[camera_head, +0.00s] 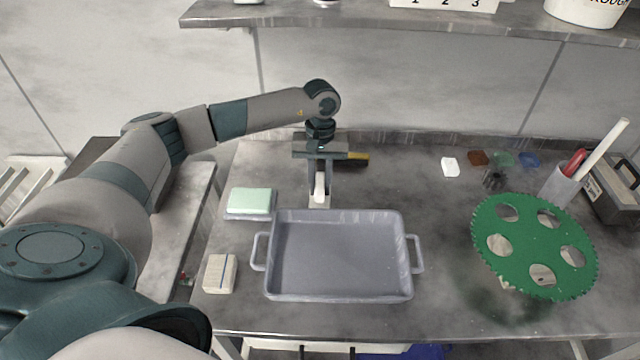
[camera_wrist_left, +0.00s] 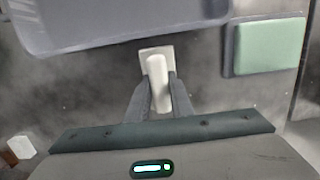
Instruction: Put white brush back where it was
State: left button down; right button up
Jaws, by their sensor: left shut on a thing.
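The white brush (camera_wrist_left: 157,72) is between the two fingers of my left gripper (camera_wrist_left: 158,88) in the left wrist view. Its white handle points toward the gripper and a pale flat end shows beyond the fingertips. In the head view my left gripper (camera_head: 319,188) points down behind the grey tray (camera_head: 412,240), and the white brush (camera_head: 319,187) shows at its tips, close to the tabletop. I cannot tell whether the brush touches the table. My right gripper is not in view.
A mint-green block (camera_head: 250,202) and a cream block (camera_head: 220,273) lie left of the tray. A green holed disc (camera_head: 535,245), small coloured pieces and a cup (camera_head: 560,186) stand at right. A shelf (camera_head: 350,18) overhangs the back.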

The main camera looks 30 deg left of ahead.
aim_at(320, 179)
pick_arm(q)
jog(key=c, duration=1.6)
grip_release()
jog(key=shift+o, duration=0.2)
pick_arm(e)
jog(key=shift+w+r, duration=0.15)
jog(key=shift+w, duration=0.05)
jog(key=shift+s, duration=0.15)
